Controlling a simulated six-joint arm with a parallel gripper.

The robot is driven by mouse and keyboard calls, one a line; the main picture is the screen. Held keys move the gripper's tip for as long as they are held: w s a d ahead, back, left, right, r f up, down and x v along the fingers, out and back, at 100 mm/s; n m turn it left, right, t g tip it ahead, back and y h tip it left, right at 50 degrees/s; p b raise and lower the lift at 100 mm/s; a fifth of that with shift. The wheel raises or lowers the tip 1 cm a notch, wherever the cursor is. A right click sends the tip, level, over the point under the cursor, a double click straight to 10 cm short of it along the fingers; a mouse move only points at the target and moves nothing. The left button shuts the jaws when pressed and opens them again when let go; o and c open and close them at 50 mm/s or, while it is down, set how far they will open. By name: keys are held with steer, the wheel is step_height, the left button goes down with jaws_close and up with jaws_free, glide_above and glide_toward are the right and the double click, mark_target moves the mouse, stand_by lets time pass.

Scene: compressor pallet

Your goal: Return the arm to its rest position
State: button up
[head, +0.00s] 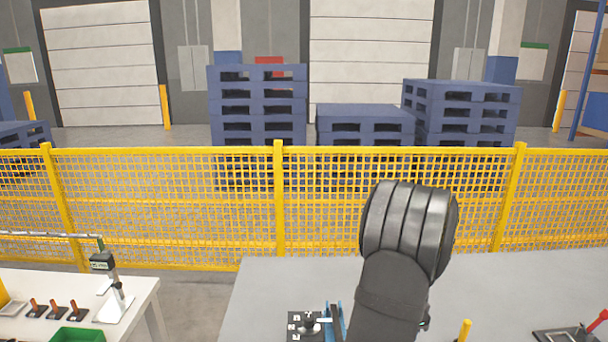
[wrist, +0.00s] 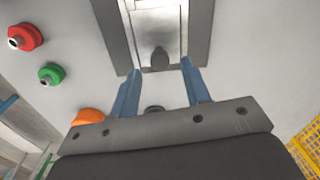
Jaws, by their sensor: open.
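My arm rises dark grey at the right of the middle in the head view, bent above the grey table (head: 270,280). My gripper (wrist: 160,75) shows in the wrist view with two blue fingers spread wide apart. Nothing is visibly held between them. Beyond the fingertips is a grey-framed fixture with a bright metal inside (wrist: 158,18). A dark rounded piece (wrist: 159,60) shows at its near end, between the fingertips in the picture. I cannot tell how far it is from them. In the head view the gripper is mostly hidden or cut off at the bottom edge.
A red knob-like part (wrist: 25,37), a green one (wrist: 50,75) and an orange one (wrist: 88,117) sit left of the gripper. A black plate with a lever (head: 308,326) is at the table's front. A yellow mesh fence (head: 180,200) stands behind; a white bench (head: 140,290) is left.

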step_height(320, 180, down, 2)
steer(key=shift+f, duration=0.15)
steer(key=shift+a, duration=0.2)
